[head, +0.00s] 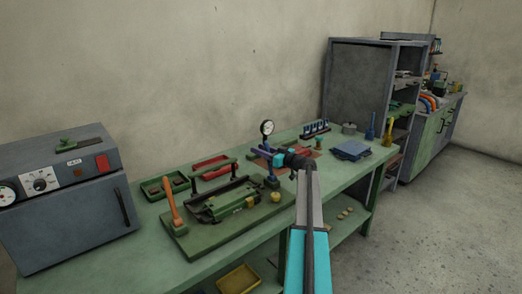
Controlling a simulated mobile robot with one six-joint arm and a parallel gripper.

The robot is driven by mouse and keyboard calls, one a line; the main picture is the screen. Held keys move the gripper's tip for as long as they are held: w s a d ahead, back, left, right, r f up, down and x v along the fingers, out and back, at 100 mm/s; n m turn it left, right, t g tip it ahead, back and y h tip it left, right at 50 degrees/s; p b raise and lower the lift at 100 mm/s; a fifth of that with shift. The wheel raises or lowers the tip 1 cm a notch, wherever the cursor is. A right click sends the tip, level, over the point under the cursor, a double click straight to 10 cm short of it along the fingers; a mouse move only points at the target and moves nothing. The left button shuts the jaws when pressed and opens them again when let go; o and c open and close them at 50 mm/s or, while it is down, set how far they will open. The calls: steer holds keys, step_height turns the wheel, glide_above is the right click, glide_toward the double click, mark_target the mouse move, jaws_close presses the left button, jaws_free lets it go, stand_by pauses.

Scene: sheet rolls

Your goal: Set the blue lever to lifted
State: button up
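The sheet roll machine (228,201) is a green body with rollers on a green base board (196,247) on the bench. A small dark blue upright part (272,183) stands at its right end; it may be the blue lever, but it is too small to tell its setting. An orange lever (172,204) stands up at the machine's left end, leaning slightly left. My arm reaches in from the bottom, and its wrist end with my gripper (256,149) is above and behind the machine's right end. The fingers are too small to read, and I see no contact with the lever.
A grey oven-like box (65,215) stands at the left. Red (212,165) and green (163,187) trays lie behind the machine. A dial gauge (267,128) stands near my wrist. A blue cloth (350,150) and a tool rack (315,129) are to the right.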

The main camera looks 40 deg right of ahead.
jaws_close()
